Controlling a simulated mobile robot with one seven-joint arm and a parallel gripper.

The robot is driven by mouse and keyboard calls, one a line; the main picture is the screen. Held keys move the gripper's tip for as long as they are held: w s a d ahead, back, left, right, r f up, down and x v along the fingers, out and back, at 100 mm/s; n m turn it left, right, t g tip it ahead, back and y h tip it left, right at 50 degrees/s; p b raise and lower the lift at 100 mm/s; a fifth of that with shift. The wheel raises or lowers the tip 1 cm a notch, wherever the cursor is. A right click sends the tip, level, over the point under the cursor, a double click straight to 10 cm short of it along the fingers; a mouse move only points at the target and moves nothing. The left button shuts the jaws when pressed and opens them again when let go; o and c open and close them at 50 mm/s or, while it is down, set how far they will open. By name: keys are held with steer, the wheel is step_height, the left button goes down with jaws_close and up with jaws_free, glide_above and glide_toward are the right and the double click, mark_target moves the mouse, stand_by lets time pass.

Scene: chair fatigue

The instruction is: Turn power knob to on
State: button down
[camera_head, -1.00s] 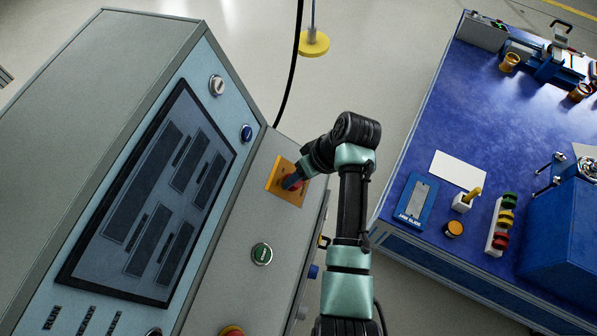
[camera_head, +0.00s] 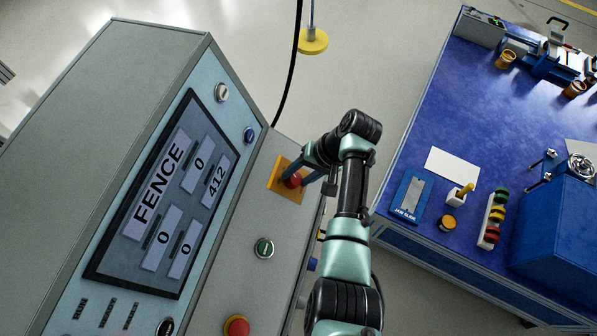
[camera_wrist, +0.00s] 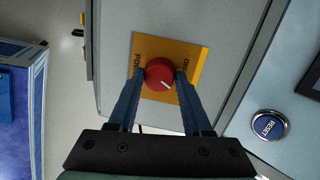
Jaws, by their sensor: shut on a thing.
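The red round power knob (camera_wrist: 159,72) sits on a yellow plate (camera_wrist: 196,83) with dark lettering; "OFF" reads at the plate's right side. A white mark on the knob points down and right in the wrist view. My gripper (camera_wrist: 160,76) has its two blue fingers on opposite sides of the knob, shut on it. In the head view the knob (camera_head: 293,181) and yellow plate (camera_head: 278,181) show on the console's sloped panel, with my gripper (camera_head: 298,177) at the knob. The console screen (camera_head: 160,195) is lit and shows "FENCE", "412" and several zeros.
A blue RESET button (camera_wrist: 269,125) is right of the plate in the wrist view. A blue workbench (camera_head: 408,150) with tools stands to the right, across an open floor strip.

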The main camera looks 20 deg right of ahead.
steer(key=shift+m, duration=0.3)
steer(key=shift+c, duration=1.7)
jaws_free()
steer(key=v, duration=1.3)
steer(key=shift+b, duration=0.35)
steer(key=shift+d, duration=0.1)
